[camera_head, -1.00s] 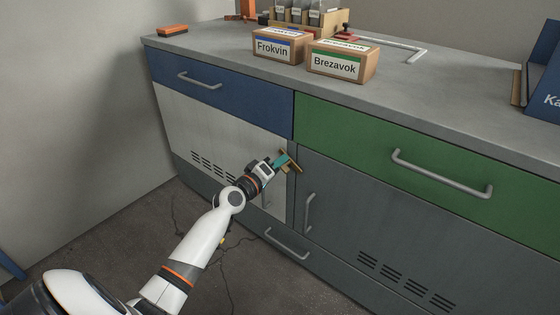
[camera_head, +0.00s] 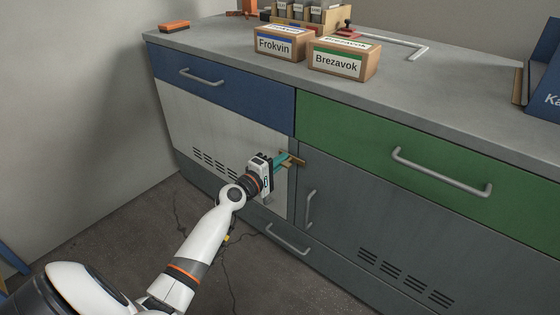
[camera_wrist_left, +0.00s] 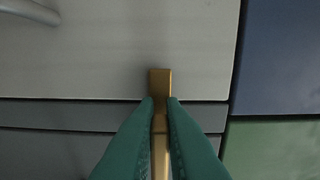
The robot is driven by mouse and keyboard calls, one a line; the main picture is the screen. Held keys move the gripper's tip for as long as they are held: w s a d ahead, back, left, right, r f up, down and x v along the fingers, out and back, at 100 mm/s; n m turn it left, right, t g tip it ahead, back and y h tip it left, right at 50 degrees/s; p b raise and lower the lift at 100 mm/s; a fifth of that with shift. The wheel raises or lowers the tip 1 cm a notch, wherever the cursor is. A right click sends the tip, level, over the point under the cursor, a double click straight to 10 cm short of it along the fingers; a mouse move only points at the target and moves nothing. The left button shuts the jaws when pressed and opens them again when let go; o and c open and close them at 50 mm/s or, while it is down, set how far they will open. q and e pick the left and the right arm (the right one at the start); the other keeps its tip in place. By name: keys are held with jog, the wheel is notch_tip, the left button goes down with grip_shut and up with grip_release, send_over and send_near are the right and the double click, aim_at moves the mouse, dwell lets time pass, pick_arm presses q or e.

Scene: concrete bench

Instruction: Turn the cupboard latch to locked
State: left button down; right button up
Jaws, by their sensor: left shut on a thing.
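The brass latch (camera_head: 299,161) sits high on the cupboard front, at the seam between the white door (camera_head: 215,122) and the dark grey door (camera_head: 345,185). Its bar lies nearly level in the head view, crossing the seam. In the left wrist view the latch (camera_wrist_left: 160,78) reaches from the white door across the gap toward the grey side. My left gripper (camera_head: 281,162) has teal fingers shut on the latch bar; in the wrist view the fingertips (camera_wrist_left: 160,104) are on either side of it. The fingers hide part of the latch. My right gripper is not in view.
Above are a blue drawer (camera_head: 245,98) and a green drawer (camera_head: 350,135). Door handles (camera_head: 309,208) and a lower drawer handle (camera_head: 287,240) stick out near my left arm. Labelled boxes (camera_head: 343,60) stand on the bench. The floor in front is clear.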

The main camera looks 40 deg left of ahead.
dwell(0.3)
pick_arm(q)
jog(key=c, duration=1.5)
grip_release()
jog(key=s, duration=0.8)
jog(key=s+a, duration=0.1)
jog(key=s, duration=0.3)
